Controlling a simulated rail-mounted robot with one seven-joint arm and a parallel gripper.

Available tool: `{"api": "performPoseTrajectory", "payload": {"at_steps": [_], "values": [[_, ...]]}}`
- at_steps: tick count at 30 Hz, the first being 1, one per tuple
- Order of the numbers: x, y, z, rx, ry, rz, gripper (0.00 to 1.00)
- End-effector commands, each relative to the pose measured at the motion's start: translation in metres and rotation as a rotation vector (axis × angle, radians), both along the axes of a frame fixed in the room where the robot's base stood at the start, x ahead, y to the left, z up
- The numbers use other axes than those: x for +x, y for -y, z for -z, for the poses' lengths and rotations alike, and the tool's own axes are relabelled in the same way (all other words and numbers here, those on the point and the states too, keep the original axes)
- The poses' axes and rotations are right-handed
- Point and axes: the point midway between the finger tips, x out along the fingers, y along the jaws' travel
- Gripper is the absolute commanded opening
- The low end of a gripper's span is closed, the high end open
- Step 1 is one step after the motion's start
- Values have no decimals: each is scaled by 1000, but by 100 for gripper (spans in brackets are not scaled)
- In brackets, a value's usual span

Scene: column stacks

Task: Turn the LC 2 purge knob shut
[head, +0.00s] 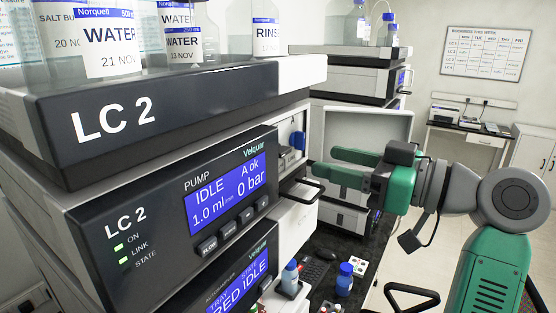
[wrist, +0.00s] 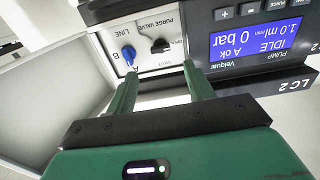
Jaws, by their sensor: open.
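The LC 2 purge knob is a small black knob (wrist: 160,46) under the words PURGE VALVE on a white panel, upside down in the wrist view. Its bar lies roughly level in that picture, with a small label to its right and SHUT printed just below. I cannot make it out clearly in the head view. My gripper (wrist: 161,70) is open and empty, its two green fingers pointing at the panel with the knob between their lines, apart from it. In the head view my gripper (head: 325,165) reaches left toward the recess beside the pump front.
A blue LINE knob (wrist: 128,54) with marks A and B sits beside the purge knob. An open pale door (wrist: 45,95) stands left of the fingers. The pump display (head: 226,188) reads IDLE, 0 bar. Bottles (head: 110,38) stand on top; blue-capped bottles (head: 344,279) stand below.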

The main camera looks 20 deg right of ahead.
Motion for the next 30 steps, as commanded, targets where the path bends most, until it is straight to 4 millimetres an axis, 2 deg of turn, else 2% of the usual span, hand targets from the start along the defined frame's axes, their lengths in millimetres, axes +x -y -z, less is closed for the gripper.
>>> {"api": "performPoseTrajectory", "payload": {"at_steps": [4,12,15,25,26,30], "values": [[8,-7,-3,2,-1,-1,53],[48,-38,-3,2,-2,-1,53],[58,-44,-2,3,-2,1,53],[63,-49,-1,2,-2,2,53],[63,-49,-1,2,-2,2,49],[63,-49,-1,2,-2,2,21]]}}
